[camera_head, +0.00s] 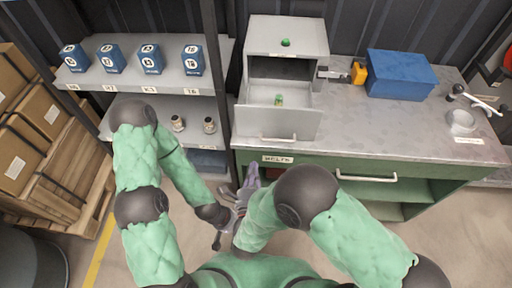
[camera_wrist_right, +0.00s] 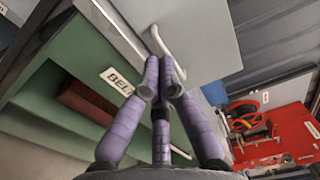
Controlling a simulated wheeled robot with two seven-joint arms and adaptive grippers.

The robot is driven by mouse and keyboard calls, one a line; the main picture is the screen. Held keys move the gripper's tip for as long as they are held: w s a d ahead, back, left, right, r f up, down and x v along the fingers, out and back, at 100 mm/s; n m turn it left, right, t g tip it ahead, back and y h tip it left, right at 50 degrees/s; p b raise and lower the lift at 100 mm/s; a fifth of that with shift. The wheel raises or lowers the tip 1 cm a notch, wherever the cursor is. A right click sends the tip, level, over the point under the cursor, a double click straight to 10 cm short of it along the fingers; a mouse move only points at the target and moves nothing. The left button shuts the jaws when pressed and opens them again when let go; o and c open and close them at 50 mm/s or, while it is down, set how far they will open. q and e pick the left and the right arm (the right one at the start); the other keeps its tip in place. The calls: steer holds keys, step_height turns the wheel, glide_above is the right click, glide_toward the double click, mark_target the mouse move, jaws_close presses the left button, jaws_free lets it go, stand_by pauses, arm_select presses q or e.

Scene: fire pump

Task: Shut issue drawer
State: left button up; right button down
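The issue drawer (camera_head: 280,112) is pulled out of the grey cabinet (camera_head: 287,35) on the bench, and a small green item (camera_head: 279,100) lies inside. Its pale bar handle (camera_head: 278,139) is on the front face. The handle (camera_wrist_right: 168,48) also shows in the right wrist view, just beyond my fingertips. My right gripper (camera_head: 252,172) has purple fingers and is in front of the bench, below and left of the handle. In the right wrist view its fingertips (camera_wrist_right: 161,75) come together with nothing seen between them. My left gripper (camera_head: 229,214) is low beside it, partly hidden; its fingers are unclear.
A green bench drawer labelled BELTS (camera_head: 277,159) is under the bench top. A blue box (camera_head: 400,73) and a yellow item (camera_head: 358,73) are right of the cabinet. A grey shelf (camera_head: 148,78) with numbered blue boxes stands left. Bench top is clear right of the drawer.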

mark_target(258, 129)
arm_select(q)
step_height(258, 129, down, 2)
steer(key=shift+f+b, duration=0.25)
steer(key=shift+b, duration=1)
arm_select(e)
steer(key=w, duration=1.3)
steer(key=shift+w, duration=0.35)
